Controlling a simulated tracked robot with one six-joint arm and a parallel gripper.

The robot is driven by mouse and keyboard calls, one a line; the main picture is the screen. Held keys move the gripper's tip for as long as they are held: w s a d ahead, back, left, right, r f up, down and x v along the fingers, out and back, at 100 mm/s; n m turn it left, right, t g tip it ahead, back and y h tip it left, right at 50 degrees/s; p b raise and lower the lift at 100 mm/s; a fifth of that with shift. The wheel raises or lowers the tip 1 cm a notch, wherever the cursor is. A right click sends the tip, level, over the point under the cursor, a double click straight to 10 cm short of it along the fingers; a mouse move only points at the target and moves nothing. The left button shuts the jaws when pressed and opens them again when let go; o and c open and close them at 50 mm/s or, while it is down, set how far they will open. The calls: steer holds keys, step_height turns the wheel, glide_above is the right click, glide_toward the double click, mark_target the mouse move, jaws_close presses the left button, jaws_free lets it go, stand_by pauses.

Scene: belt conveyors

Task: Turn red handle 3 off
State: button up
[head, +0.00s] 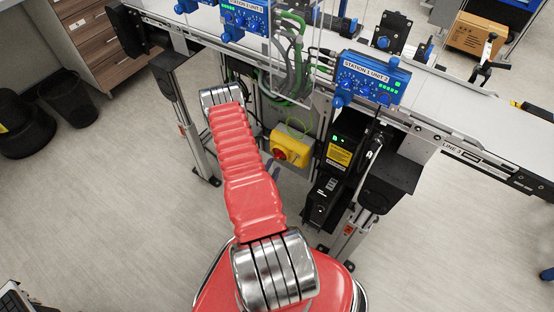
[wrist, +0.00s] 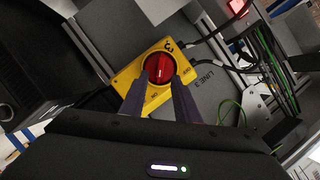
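The red handle (wrist: 159,68) is a round rotary knob on a yellow box (wrist: 133,72) marked 3, beside a grey panel labelled LINE 3, in the wrist view. In the head view the yellow box (head: 294,147) sits low under the conveyor, with the red handle (head: 279,154) on its left face. My gripper (wrist: 159,88) is open; its two dark fingers are spread, with tips near the lower left and lower right of the knob. I cannot tell whether they touch it. In the head view my arm hides most of the gripper.
A black box with a yellow label (head: 340,153) stands right of the yellow box. Green and grey cables (head: 290,65) hang above. The LINE 3 conveyor (head: 460,104) and its legs frame the spot. Open floor (head: 110,200) lies to the left.

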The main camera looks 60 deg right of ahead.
mark_target(279, 155)
steer(key=x, duration=0.6)
steer(key=shift+d, duration=0.1)
steer(key=shift+c, duration=0.2)
jaws_close()
